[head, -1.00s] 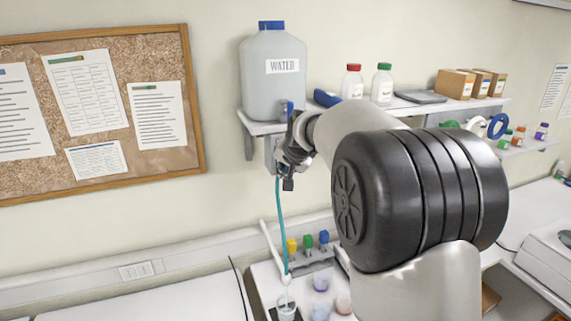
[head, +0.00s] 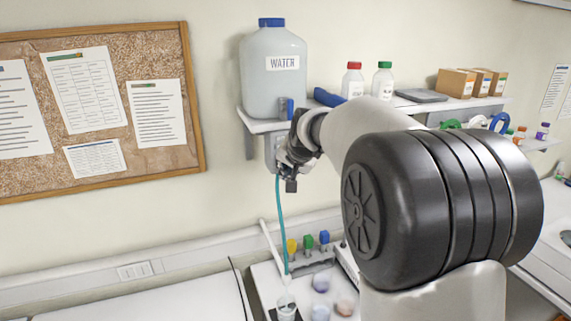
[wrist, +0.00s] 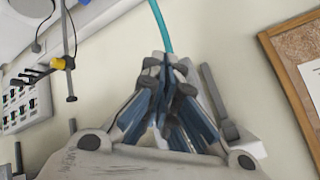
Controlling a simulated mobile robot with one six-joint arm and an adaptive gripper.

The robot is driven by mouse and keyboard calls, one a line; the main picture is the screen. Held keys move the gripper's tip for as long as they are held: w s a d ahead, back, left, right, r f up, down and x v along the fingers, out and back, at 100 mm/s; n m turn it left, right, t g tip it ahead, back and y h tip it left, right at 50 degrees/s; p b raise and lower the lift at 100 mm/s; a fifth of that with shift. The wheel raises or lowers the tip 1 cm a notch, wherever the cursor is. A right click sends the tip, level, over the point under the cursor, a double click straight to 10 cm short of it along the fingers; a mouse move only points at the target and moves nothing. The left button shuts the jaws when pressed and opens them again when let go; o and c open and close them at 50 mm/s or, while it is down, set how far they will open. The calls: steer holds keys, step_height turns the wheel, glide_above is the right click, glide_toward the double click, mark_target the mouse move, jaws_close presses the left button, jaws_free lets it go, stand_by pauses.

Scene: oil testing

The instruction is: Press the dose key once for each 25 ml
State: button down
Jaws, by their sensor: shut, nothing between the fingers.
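My gripper (head: 291,182) is shut and empty, in front of the wall just below the shelf's left end. In the wrist view its closed fingers (wrist: 165,65) point toward the teal tube. The water container (head: 274,75), with a blue cap and a "WATER" label, stands on the shelf above it. A blue part (head: 286,108) shows at the container's foot. The teal tube (head: 281,225) runs down from behind my gripper to a small clear cup (head: 287,306) on the bench. I cannot make out the dose key; my gripper and arm may cover it.
The shelf (head: 262,126) holds a red-capped bottle (head: 353,82), a green-capped bottle (head: 382,83) and small boxes (head: 455,83). Colored valves (head: 308,242) stand behind the cups. A cork board (head: 163,75) hangs at left. The wall between board and tube is bare.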

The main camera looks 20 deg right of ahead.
steer(key=shift+s+b, duration=1.6)
steer(key=shift+s, duration=0.95)
steer(key=s+a+f+n+g+b, duration=0.1)
steer(key=s+a+f+n+b, duration=0.2)
steer(key=s+f+b, duration=0.3)
steer(key=s+a+f+n+g+b, duration=0.2)
steer(key=s+a+f+b, duration=0.2)
steer(key=s+f, duration=0.9)
steer(key=s+a+f+n+g+y+b, duration=0.1)
steer(key=s+a+f+n+b, duration=0.2)
steer(key=s+f+b, duration=0.6)
steer(key=s+a, duration=0.1)
steer(key=s, duration=0.7)
steer(key=shift+s+a+f+n, duration=0.3)
steer(key=shift+a+f, duration=0.05)
steer(key=shift+f, duration=0.05)
stand_by(0.5)
